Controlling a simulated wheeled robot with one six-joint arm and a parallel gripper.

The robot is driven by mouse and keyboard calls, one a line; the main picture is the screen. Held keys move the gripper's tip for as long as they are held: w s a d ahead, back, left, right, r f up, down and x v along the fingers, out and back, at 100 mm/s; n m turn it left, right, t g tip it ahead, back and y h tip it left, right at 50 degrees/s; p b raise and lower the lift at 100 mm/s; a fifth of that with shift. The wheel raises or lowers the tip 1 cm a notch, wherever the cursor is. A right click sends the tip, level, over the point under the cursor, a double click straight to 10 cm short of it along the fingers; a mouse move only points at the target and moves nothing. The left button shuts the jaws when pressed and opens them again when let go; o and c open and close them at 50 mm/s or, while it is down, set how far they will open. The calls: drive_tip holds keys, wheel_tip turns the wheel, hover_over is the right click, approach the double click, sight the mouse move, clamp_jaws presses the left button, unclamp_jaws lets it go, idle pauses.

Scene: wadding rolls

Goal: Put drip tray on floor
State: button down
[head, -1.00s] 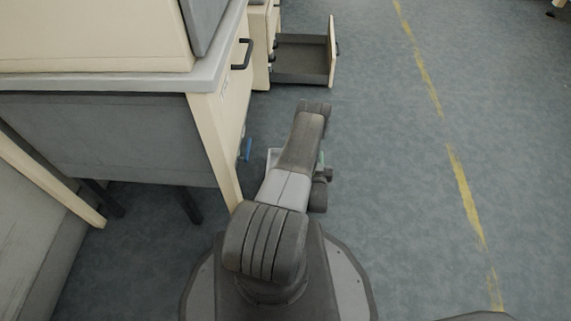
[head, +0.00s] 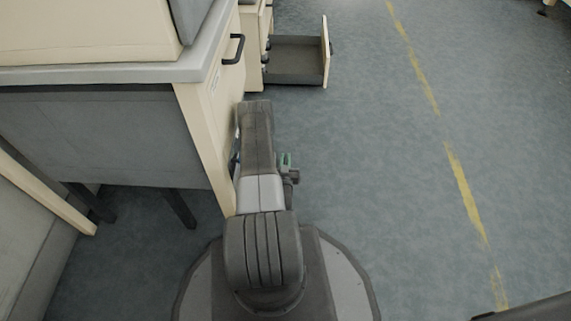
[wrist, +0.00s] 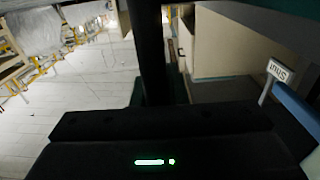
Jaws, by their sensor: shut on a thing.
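My gripper (wrist: 158,98) is dark and mostly in shadow in the wrist view. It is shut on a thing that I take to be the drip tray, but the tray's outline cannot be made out. In the head view my arm reaches forward beside the beige bench and hides the gripper's jaws and what they hold. The blue-grey floor (head: 380,200) lies open to the right of my arm.
The beige bench (head: 205,130) stands close on the left of my arm. An open drawer (head: 295,80) juts out ahead. A dashed yellow line (head: 463,190) runs along the floor at the right. A blue item (wrist: 298,112) shows at the wrist view's right edge.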

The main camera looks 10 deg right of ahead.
drive_tip(key=shift+f, duration=0.75)
drive_tip(key=shift+r, duration=0.1)
drive_tip(key=c, duration=1.5)
unclamp_jaws()
drive_tip(key=shift+o, duration=0.2)
